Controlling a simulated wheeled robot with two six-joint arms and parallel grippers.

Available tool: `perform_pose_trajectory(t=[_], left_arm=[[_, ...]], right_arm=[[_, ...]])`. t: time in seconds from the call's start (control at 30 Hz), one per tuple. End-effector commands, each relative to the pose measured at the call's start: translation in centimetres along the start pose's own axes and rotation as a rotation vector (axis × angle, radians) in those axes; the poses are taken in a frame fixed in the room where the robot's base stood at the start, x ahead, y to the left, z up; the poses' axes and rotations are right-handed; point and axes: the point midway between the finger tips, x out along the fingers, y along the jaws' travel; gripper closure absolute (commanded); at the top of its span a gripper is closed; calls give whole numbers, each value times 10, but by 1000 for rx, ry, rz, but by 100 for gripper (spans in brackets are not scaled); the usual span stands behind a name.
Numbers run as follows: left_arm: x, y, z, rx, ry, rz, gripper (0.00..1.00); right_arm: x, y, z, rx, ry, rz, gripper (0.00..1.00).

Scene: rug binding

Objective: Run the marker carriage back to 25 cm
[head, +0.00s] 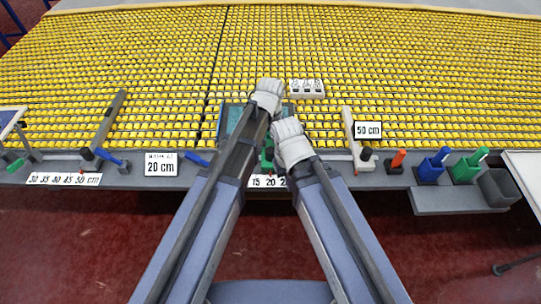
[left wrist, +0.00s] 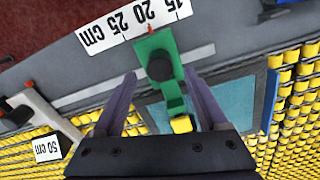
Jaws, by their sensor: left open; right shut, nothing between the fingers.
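The green marker carriage (left wrist: 155,45) with a black knob sits on the rail by the white number strip (left wrist: 140,22) in the left wrist view. Its small red pointer appears near the 20 mark; 25 is one mark along. In the head view the carriage (head: 267,156) is mostly hidden behind my grippers, above the strip (head: 268,181). My left gripper (left wrist: 161,76) is open, its two fingers apart on either side of the knob in the picture; contact cannot be told. It also shows in the head view (head: 268,90). My right gripper (head: 289,136) is shut and empty just right of the carriage.
A teal panel (left wrist: 222,98) lies behind the carriage. Blue (head: 431,170) and green (head: 466,170) holders sit far right. Yellow rug rows (head: 400,70) fill the back.

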Motion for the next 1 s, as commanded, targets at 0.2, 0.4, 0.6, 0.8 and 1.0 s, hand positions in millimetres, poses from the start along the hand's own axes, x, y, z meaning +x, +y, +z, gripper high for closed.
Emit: perform_pose_trajectory(t=[0.2,0.4,0.6,0.8,1.0], left_arm=[[36,0,0,0,0,0,24],[48,0,0,0,0,0,24],[48,0,0,0,0,0,24],[48,0,0,0,0,0,35],[48,0,0,0,0,0,58]], right_arm=[[35,-3,-2,0,0,0,100],[48,-5,-3,0,0,0,100],[47,-4,-3,0,0,0,100],[47,-4,-3,0,0,0,100],[47,-4,-3,0,0,0,100]])
